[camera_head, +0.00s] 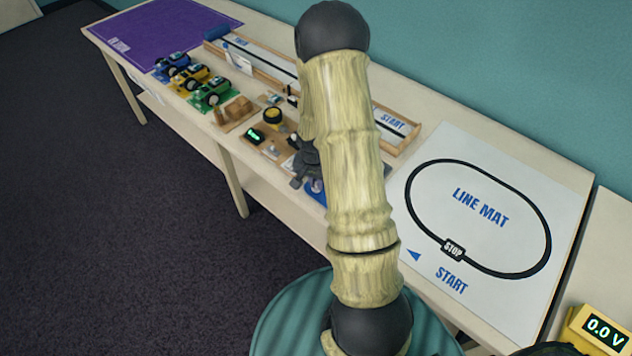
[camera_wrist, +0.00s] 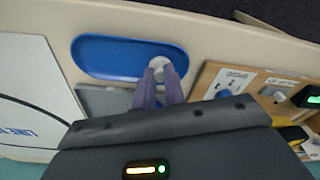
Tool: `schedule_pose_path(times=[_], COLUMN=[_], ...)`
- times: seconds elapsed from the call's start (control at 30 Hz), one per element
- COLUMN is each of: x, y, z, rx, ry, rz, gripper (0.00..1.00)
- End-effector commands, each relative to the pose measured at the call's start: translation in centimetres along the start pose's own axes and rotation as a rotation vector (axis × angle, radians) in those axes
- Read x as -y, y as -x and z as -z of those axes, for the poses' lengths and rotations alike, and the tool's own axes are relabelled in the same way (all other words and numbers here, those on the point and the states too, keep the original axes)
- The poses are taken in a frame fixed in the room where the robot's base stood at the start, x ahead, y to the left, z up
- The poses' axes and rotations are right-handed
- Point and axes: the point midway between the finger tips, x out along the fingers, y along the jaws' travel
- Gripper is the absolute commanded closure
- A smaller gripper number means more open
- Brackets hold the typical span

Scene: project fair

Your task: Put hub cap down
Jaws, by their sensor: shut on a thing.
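My gripper (camera_wrist: 161,78) is shut on a small pale round hub cap (camera_wrist: 160,62) held at its fingertips. In the wrist view the hub cap overlaps the right end of a blue oval tray (camera_wrist: 112,58); I cannot tell whether it touches the tray. The rest of the tray's floor looks empty. In the head view my arm hides most of the gripper and the hub cap, and only a bit of the blue tray (camera_head: 318,187) shows beside the arm.
A wooden board (camera_wrist: 214,72) with labelled fittings stands right of the tray in the wrist view. A grey flat piece (camera_wrist: 103,99) lies beside the tray. The white line mat (camera_head: 480,250), small coloured cars (camera_head: 193,80) and a yellow meter (camera_head: 597,330) also occupy the tables.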

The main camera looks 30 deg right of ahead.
Motion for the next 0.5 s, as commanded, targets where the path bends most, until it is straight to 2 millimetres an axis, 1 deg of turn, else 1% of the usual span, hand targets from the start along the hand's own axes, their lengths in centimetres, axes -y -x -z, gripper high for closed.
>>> schedule_pose_path(times=[0.37,0.4,0.47,0.5], x=[0.03,0.02,-0.04,-0.13], y=[-0.51,-0.37,-0.36,-0.36], z=[-0.04,-0.02,0.02,0.07], rx=[-0.001,-0.001,-0.001,-0.001], ry=[0.000,0.000,-0.002,-0.004], rz=[0.001,0.001,0.001,0.000], gripper=[1.00,0.81,0.69,0.67])
